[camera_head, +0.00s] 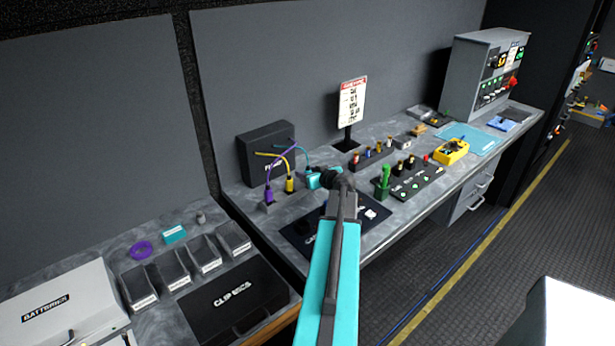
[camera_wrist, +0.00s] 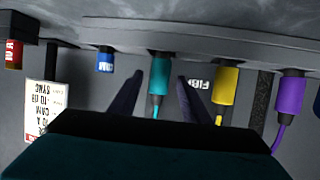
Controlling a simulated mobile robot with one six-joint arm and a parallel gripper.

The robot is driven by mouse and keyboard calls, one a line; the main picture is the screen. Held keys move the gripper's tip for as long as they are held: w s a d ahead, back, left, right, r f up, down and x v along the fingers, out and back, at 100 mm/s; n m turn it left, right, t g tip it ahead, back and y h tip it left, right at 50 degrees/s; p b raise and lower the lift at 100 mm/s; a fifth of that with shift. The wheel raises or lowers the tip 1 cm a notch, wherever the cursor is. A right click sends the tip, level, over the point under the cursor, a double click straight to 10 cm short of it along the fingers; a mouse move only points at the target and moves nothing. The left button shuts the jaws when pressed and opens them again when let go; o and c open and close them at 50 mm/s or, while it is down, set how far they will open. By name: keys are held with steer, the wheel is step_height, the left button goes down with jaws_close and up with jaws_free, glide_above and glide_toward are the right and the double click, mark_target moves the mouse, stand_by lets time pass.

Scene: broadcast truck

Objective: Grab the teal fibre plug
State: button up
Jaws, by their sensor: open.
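The teal fibre plug (camera_wrist: 160,76) stands in the wrist view between the two dark fingers of my gripper (camera_wrist: 160,80). The fingers are open, one on each side of it, with a visible gap to each. Its teal cable runs toward the gripper body and goes out of sight behind it. In the head view my gripper (camera_head: 314,180) is at the row of plugs on the bench. There it mostly hides the teal plug; the teal cable (camera_head: 301,160) arches to it from the black fibre box (camera_head: 266,152).
A yellow plug (camera_wrist: 226,88) stands close beside one finger, with a purple plug (camera_wrist: 290,94) further right. A blue-ended connector (camera_wrist: 105,61) is on the other side. A sign on a stand (camera_head: 351,104) rises behind my gripper. A black mat (camera_head: 300,240) lies in front.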

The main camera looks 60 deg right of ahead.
steer(key=shift+w+d+p, duration=0.5)
steer(key=shift+w, duration=0.2)
steer(key=shift+f+p+x, duration=0.2)
steer(key=shift+p+x, duration=0.3)
steer(key=shift+x, duration=0.75)
steer(key=shift+a, duration=0.1)
jaws_close()
steer(key=shift+r, duration=0.2)
steer(key=shift+r+b, duration=0.8)
steer(key=shift+r, duration=0.25)
steer(key=s+a+r+b, duration=0.1)
steer(key=s+b, duration=0.2)
steer(key=s, duration=0.5)
steer(key=s+a+r+b, duration=0.1)
steer(key=s+a+b, duration=0.1)
steer(key=s, duration=0.5)
steer(key=shift+s+a+r+b, duration=0.3)
steer(key=shift+s+a+b, duration=0.05)
steer(key=shift+b, duration=0.35)
